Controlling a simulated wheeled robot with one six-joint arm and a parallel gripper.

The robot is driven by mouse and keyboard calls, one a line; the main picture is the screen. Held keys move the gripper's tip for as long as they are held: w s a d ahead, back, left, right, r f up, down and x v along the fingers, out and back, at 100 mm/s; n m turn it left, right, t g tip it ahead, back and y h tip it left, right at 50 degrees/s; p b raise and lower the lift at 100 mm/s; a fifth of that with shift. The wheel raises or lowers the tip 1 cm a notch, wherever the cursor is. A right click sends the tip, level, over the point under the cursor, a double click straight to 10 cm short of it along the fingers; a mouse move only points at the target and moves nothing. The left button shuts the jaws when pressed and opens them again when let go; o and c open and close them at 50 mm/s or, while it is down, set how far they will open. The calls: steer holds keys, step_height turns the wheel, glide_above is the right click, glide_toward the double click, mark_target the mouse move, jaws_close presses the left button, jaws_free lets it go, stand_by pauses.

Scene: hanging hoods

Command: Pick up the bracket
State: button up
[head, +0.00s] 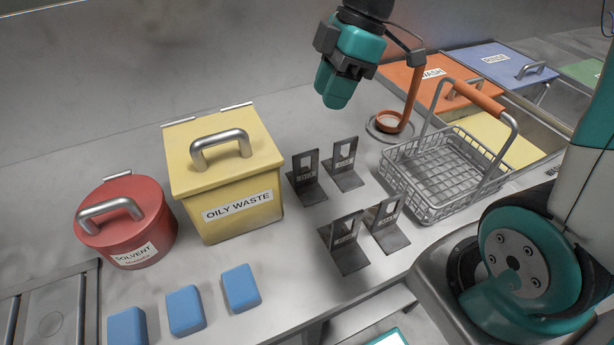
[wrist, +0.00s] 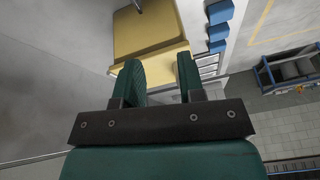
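Several dark metal L-shaped brackets stand on the grey bench in the head view, each with a square opening and a small label. They are a back left bracket (head: 306,182), a back right bracket (head: 344,168), a front left bracket (head: 347,250) and a front right bracket (head: 387,230). I cannot tell which one the task means. My gripper (head: 334,92) is above and behind the back pair, apart from them. In the wrist view my gripper (wrist: 160,74) shows two teal fingers spread with an empty gap. No bracket is clear in that view.
A yellow oily waste box (head: 235,180) and a red solvent can (head: 125,225) stand left of the brackets. Blue blocks (head: 241,288) lie at the front. A wire basket (head: 440,205) with an orange handle stands right.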

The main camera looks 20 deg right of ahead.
steer(key=w+d+f+n, duration=0.2)
steer(key=w+d, duration=0.1)
steer(key=p+x, duration=0.1)
steer(key=x, duration=1.5)
steer(key=shift+w+a+f+p, duration=0.2)
steer(key=shift+a+f+p, duration=0.05)
steer(key=shift+a+p, duration=0.05)
jaws_close()
stand_by(0.7)
